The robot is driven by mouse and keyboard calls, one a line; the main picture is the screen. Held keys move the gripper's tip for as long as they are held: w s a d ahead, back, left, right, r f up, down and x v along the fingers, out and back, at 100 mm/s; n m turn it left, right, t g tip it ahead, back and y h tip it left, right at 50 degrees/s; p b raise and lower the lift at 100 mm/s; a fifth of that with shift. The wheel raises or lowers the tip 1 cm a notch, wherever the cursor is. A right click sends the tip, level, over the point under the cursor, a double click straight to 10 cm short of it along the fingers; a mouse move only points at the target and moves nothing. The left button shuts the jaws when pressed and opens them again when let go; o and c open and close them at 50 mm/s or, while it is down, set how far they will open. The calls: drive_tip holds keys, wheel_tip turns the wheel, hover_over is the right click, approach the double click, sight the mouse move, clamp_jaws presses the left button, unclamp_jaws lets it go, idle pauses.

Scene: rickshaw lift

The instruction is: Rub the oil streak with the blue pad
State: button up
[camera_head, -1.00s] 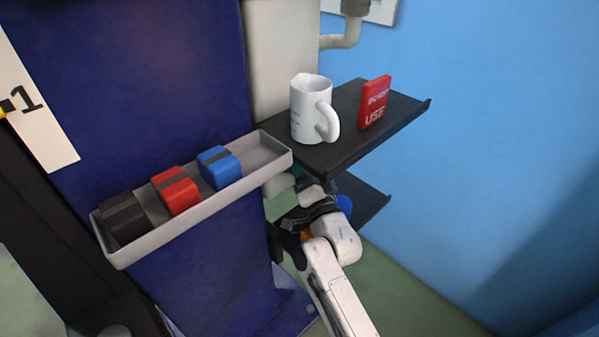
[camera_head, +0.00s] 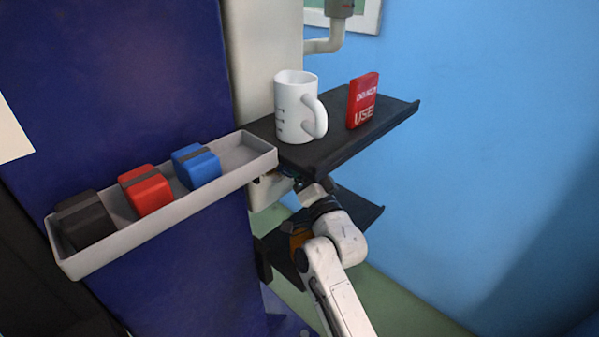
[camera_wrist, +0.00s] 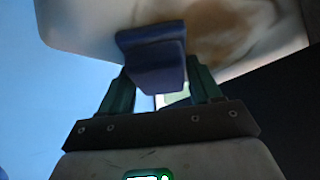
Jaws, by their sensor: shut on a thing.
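My gripper (camera_wrist: 160,78) shows in the wrist view with its two green fingers shut on a dark blue pad (camera_wrist: 152,62). The pad lies over the near edge of a pale white surface. I cannot tell if it presses on it. A brown, smeared oil streak (camera_wrist: 225,25) marks that surface, just beyond and to the right of the pad. In the head view my arm reaches up under the upper shelf. The fingers and the held pad are mostly hidden there, and I cannot make out the streak.
A grey tray (camera_head: 155,227) on the left holds a black block (camera_head: 85,220), a red block (camera_head: 146,190) and a blue block (camera_head: 196,166). A white mug (camera_head: 295,108) and a red box (camera_head: 362,102) stand on the black upper shelf (camera_head: 335,150), close above my wrist. A lower shelf (camera_head: 360,208) is behind my arm.

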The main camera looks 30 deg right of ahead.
drive_tip(key=shift+w+f, duration=0.1)
drive_tip(key=shift+w, duration=0.05)
drive_tip(key=shift+d+f+b, duration=0.1)
drive_tip(key=shift+d+b, duration=0.15)
drive_tip(key=shift+b, duration=0.35)
drive_tip(key=d+b, duration=0.1)
drive_tip(key=b, duration=0.1)
drive_tip(key=d+b, duration=0.1)
drive_tip(key=b, duration=0.1)
drive_tip(key=shift+w+d, duration=0.35)
drive_tip(key=shift+w, duration=0.05)
drive_tip(key=shift+w+r+p, duration=0.1)
drive_tip(key=shift+r+p, duration=0.9)
drive_tip(key=shift+r, duration=0.3)
drive_tip(key=a+p, duration=0.1)
drive_tip(key=p, duration=0.1)
drive_tip(key=a+p, duration=0.1)
drive_tip(key=p, duration=0.1)
drive_tip(key=shift+s+a+r, duration=0.1)
drive_tip(key=shift+s+a, duration=0.25)
drive_tip(key=shift+s, duration=0.05)
drive_tip(key=shift+s+a+p, duration=0.2)
drive_tip(key=shift+a+p, duration=0.2)
drive_tip(key=shift+p, duration=0.35)
